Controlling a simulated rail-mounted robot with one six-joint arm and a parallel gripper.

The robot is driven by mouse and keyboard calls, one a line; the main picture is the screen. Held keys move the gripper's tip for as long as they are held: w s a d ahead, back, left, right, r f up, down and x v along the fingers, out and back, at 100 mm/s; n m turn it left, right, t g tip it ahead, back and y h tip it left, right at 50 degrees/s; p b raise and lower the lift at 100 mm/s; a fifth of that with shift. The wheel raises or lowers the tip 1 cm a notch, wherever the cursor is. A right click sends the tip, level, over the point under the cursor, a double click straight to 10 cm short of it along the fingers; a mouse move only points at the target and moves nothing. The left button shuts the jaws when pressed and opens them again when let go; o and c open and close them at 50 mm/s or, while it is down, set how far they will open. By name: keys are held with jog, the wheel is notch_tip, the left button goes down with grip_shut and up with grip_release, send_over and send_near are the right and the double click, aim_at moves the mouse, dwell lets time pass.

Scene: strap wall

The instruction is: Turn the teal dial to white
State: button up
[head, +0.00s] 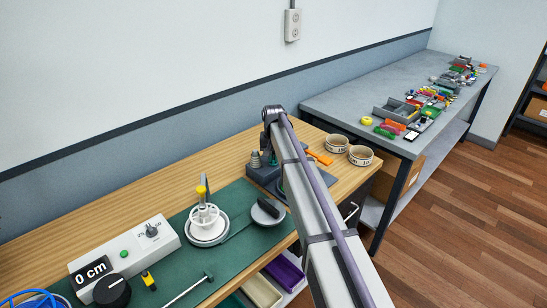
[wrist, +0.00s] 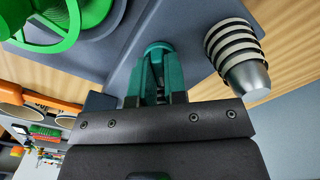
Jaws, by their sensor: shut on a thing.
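The teal dial (wrist: 158,47) shows in the wrist view at the tips of my gripper (wrist: 158,66). My gripper is shut on the dial, with one finger on either side of it. The dial sits on a grey base plate (wrist: 190,22). In the head view my arm covers my gripper and most of the dial's surroundings. A small teal bit shows beside the arm there, but I cannot tell whether it is the dial. No white mark or dial setting can be read in either view.
A bright green spoked wheel (wrist: 50,25) and a striped stepped cone (wrist: 238,58) stand close to my gripper. The head view shows a white box with a "0 cm" display (head: 125,258), a green mat (head: 170,275) and two round bowls (head: 360,155).

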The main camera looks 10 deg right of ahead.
jog(key=shift+n, duration=0.5)
grip_shut()
jog(key=n, duration=0.3)
jog(key=shift+n, duration=0.4)
jog(key=n, duration=1.3)
jog(key=o, duration=0.6)
grip_release()
jog(key=shift+o, duration=0.2)
